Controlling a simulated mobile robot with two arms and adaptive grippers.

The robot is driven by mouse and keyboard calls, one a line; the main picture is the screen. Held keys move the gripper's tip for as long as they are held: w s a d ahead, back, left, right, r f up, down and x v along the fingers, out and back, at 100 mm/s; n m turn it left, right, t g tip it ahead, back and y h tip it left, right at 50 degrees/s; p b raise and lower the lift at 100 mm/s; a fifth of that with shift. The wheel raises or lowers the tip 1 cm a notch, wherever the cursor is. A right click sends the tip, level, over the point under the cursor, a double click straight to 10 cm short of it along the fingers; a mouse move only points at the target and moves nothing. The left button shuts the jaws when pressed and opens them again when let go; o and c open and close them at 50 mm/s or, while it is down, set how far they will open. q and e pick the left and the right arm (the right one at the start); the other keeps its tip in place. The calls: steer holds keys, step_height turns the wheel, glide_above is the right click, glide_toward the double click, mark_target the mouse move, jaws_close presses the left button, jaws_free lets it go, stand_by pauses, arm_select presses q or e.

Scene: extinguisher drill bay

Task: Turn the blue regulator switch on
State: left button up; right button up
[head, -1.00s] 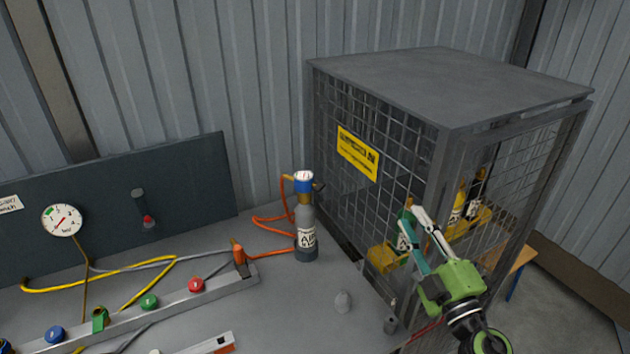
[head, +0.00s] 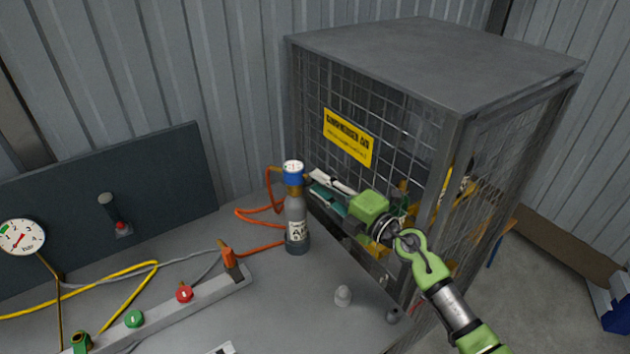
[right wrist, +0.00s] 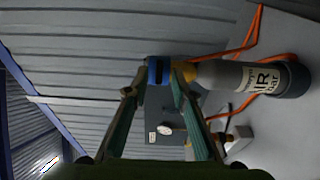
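The blue regulator (head: 293,172) sits on top of an upright grey air cylinder (head: 297,222) on the bench. In the right wrist view the picture is turned, so the cylinder lies sideways with the blue regulator (right wrist: 154,72) at its left end. My right gripper (head: 314,182) is level with the regulator, just to its right. Its fingers are apart, and in the right wrist view the regulator shows in the gap near the fingertips. I cannot tell whether a finger touches it. The regulator's dial face is too small to read. My left gripper is not in view.
A wire cage (head: 400,130) with a yellow sign stands close behind the right arm. An orange hose (head: 255,216) runs from the regulator to a rail (head: 205,297) with coloured knobs. A gauge (head: 22,237) is on the dark panel.

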steer(key=shift+x, duration=1)
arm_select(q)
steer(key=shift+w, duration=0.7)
arm_select(e)
jaws_close()
arm_select(q)
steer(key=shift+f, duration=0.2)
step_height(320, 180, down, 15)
steer(key=b, duration=1.5)
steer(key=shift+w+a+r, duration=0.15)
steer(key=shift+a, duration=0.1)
arm_select(e)
steer(key=shift+f+n+t+y, duration=0.2)
steer(key=shift+n+y, duration=0.5)
steer(key=shift+n, duration=1.15)
steer(key=shift+n+t+y, duration=0.3)
steer(key=shift+n+y, duration=0.4)
steer(key=shift+n, duration=1.15)
jaws_free()
